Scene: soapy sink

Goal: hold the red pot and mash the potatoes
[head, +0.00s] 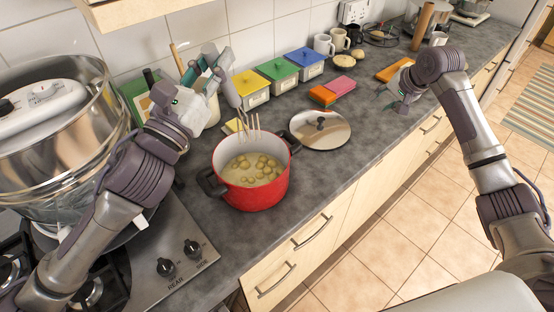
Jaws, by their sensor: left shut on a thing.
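The red pot (252,190) stands on the grey counter beside the hob, with black side handles. Several pale potatoes (250,168) lie in cloudy liquid inside it. My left gripper (226,76) is behind the pot and above it, shut on the grey handle of a wire-ended masher (232,94). The masher's wires hang over the pot's back rim; whether they touch it is unclear. My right gripper (397,92) is over the counter far to the right, away from the pot. Its fingers are too small to read.
A pot lid (320,129) lies right of the pot. Yellow (250,88), green (278,75) and blue (305,63) lidded containers line the wall. Sponges (332,90) lie behind the lid. The front counter edge right of the pot is clear.

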